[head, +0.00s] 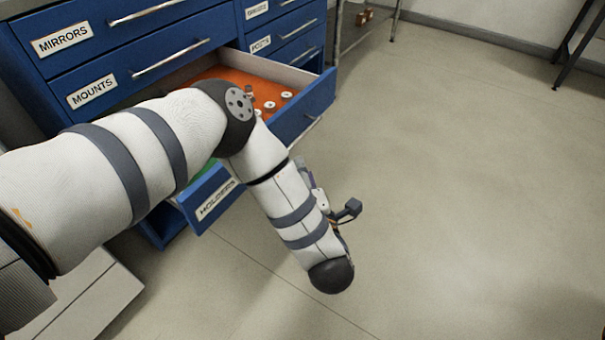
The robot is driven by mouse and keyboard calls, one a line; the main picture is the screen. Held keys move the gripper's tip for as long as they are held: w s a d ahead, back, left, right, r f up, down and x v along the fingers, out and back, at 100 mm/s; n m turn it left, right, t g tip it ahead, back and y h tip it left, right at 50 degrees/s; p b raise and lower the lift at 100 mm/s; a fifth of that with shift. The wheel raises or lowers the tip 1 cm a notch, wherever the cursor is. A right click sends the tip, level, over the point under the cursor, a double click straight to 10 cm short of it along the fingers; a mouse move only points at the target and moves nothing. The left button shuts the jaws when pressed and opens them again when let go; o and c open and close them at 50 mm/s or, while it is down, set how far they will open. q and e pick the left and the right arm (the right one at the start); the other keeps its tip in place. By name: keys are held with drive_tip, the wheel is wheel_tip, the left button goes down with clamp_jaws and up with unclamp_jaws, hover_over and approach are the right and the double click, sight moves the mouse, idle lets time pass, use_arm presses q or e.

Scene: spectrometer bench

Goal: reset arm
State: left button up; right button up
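My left arm (260,165) comes in from the left and reaches across the front of the blue drawer cabinet. Its elbow is bent and its far part points down, over the floor. Of the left gripper (346,212), only a small dark part shows beside the wrist's right side. Its fingers are hidden, so I cannot tell whether it is open or holds anything. My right gripper is not in view.
The blue cabinet (112,30) has one open drawer (321,95) with an orange floor and several small white-topped parts. The lower "HOLDERS" drawer (214,198) is also pulled out, partly behind my arm. A metal rack (348,40) stands behind. The floor (470,180) at right is clear.

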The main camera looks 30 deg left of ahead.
use_arm(q)
drive_tip(key=shift+s+d, duration=0.15)
drive_tip(key=shift+s, duration=0.05)
drive_tip(key=s+d+f+m+g+h+p, duration=0.2)
drive_tip(key=s+d+f+m+h+p, duration=0.1)
drive_tip(key=s+m+h, duration=0.3)
drive_tip(key=s+d+f+m+g+h+p, duration=0.2)
drive_tip(key=s+d+f+m+h+p, duration=0.1)
drive_tip(key=s+m, duration=0.5)
drive_tip(key=s+a+r+m+g+p, duration=0.1)
drive_tip(key=s+a+r+m+g, duration=0.1)
drive_tip(key=s, duration=0.7)
drive_tip(key=s+a+r+m+g+h+p, duration=0.1)
drive_tip(key=s+m+g, duration=0.4)
drive_tip(key=s, duration=0.5)
drive_tip(key=s+a+r+m+g+p, duration=0.2)
drive_tip(key=s+m, duration=0.4)
drive_tip(key=s, duration=0.4)
drive_tip(key=shift+s+a+r+g+h+p, duration=0.2)
drive_tip(key=shift+a+r+g+h+p, duration=0.25)
drive_tip(key=shift+g, duration=0.65)
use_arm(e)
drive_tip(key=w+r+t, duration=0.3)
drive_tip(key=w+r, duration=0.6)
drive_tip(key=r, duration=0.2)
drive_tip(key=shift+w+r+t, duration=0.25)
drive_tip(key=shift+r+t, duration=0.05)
